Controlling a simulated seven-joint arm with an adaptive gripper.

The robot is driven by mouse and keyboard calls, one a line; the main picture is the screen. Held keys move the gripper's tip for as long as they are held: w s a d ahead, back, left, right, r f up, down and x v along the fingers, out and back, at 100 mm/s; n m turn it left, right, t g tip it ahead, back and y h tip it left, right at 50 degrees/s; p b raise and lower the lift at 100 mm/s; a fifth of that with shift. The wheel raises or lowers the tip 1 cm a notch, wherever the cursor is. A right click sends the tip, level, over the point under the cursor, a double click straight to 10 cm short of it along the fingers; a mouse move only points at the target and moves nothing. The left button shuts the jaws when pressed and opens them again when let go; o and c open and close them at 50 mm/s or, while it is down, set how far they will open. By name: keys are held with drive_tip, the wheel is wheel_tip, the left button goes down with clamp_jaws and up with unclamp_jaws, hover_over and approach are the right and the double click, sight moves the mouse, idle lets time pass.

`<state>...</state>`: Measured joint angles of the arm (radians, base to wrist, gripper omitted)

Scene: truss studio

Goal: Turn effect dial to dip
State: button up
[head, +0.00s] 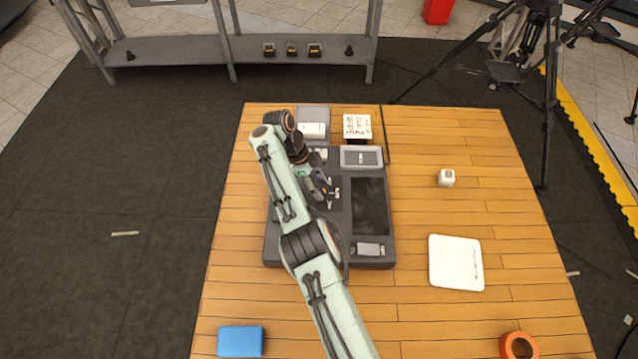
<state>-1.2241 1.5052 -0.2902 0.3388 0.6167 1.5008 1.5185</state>
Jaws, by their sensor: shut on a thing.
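A dark grey control console (280,252) lies on the wooden table, with a dark screen panel (370,205) on its right half and small light controls on its left half. My arm reaches in from the front and covers much of the console's left side. My gripper (328,191) is down at the controls near the console's middle, shut on what appears to be the effect dial. The dial itself is hidden by the gripper, and its setting and markings cannot be read from here.
A card with handwriting (357,126) stands behind the console. Tripod legs (549,110) stand at the right. The table's right side is mostly free.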

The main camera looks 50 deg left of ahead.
drive_tip(key=o, duration=1.2)
drive_tip(key=shift+c, duration=0.2)
drive_tip(key=shift+s+a+r, duration=0.1)
drive_tip(key=shift+r, duration=0.2)
wheel_tip(320, 180, up, 9)
drive_tip(key=shift+s+a, duration=0.25)
drive_tip(key=shift+a, duration=0.05)
